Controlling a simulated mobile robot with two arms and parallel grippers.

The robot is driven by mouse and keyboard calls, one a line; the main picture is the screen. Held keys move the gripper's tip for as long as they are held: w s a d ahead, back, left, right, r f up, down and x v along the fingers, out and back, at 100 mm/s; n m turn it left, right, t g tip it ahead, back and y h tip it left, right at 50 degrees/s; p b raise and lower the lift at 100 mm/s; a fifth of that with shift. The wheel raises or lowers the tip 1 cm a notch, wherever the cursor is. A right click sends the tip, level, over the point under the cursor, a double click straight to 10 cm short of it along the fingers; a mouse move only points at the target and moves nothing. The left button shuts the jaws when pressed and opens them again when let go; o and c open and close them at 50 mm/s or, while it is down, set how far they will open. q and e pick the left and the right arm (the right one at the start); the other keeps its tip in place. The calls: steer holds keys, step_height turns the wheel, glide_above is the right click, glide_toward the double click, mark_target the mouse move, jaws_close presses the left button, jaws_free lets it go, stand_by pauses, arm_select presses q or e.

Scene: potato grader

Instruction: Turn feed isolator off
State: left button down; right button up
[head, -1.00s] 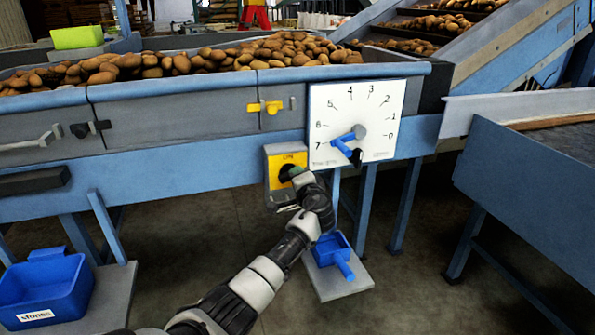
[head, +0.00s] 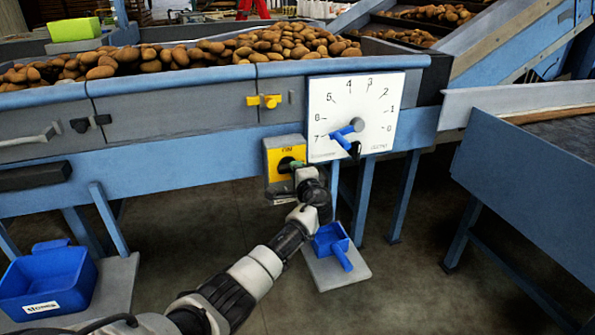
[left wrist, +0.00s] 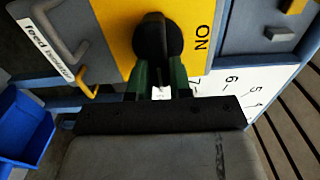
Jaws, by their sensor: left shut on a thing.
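The feed isolator is a yellow plate (head: 272,158) on a grey box below the potato trough, marked ON, with a black knob (left wrist: 157,38). A "feed isolator" label (left wrist: 42,48) shows beside it in the left wrist view. My left gripper (left wrist: 158,72) has dark green fingers and is shut on the black knob. In the head view the left gripper (head: 294,165) and wrist cover the lower right part of the isolator. My right gripper is in neither view.
A white dial board (head: 350,100) with a blue pointer near 7 is just right of the isolator. A blue scoop (head: 331,240) lies on a low board below. A blue stones bin (head: 45,285) stands at lower left. A blue-sided table (head: 520,180) is at right.

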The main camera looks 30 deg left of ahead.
arm_select(q)
steer(key=c, duration=1)
jaws_free()
steer(key=shift+c, duration=0.2)
steer(key=p+v, duration=0.1)
steer(key=v, duration=1)
steer(key=shift+p, duration=0.35)
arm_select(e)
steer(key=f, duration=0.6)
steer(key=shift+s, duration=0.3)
arm_select(q)
steer(key=shift+f, duration=0.1)
